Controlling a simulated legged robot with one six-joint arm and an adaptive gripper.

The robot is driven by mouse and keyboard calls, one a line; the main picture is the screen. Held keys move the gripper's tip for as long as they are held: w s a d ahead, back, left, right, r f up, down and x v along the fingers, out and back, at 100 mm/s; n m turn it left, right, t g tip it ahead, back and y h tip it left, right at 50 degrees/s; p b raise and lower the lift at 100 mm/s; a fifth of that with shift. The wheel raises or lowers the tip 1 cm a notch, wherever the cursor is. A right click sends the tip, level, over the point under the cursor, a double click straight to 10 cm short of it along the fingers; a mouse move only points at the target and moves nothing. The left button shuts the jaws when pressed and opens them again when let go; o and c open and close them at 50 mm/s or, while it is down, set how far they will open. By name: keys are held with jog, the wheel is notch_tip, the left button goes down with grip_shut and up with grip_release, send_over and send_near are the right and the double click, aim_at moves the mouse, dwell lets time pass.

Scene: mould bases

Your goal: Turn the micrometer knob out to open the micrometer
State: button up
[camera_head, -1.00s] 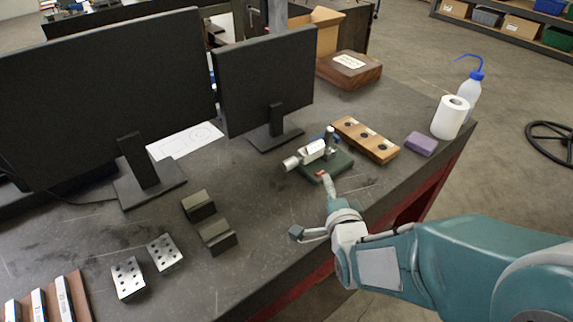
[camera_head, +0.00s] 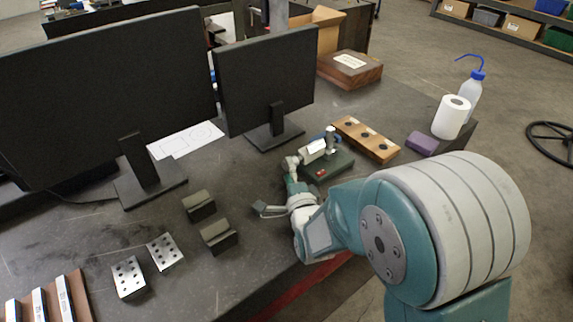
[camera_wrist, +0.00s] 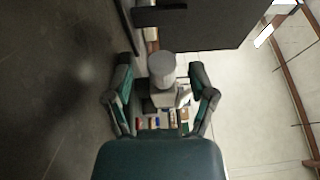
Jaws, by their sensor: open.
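The micrometer (camera_head: 313,151) sits on a dark green stand (camera_head: 333,167) near the table's right edge, with its light grey knob (camera_head: 290,161) at the left end. My gripper (camera_head: 277,190) is at the knob end, to the left of the stand. One finger overlaps the knob in the head view and the other points left, away from it. In the wrist view the grey knob (camera_wrist: 162,70) shows between the two spread fingers of my gripper (camera_wrist: 160,85), with a gap on both sides. My palm hides the lower part of that view.
Two monitors stand behind left, the nearer small one (camera_head: 265,75) close to the micrometer. Dark blocks (camera_head: 218,237) lie left of my gripper.

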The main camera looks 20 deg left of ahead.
jog(key=shift+x, duration=1.1)
grip_shut()
jog(key=shift+d+g+h, duration=0.1)
jog(key=shift+g+h, duration=0.2)
jog(key=shift+s+n+g+h, duration=0.1)
jog(key=shift+n+g+h, duration=0.7)
jog(key=shift+g+h, duration=0.4)
jog(key=shift+f+g+h, duration=0.1)
jog(key=shift+g+h, duration=0.4)
jog(key=shift+h, duration=0.1)
jog(key=shift+f+n+g+h, duration=0.1)
jog(key=shift+n+g+h, duration=0.35)
jog(key=shift+h, duration=0.25)
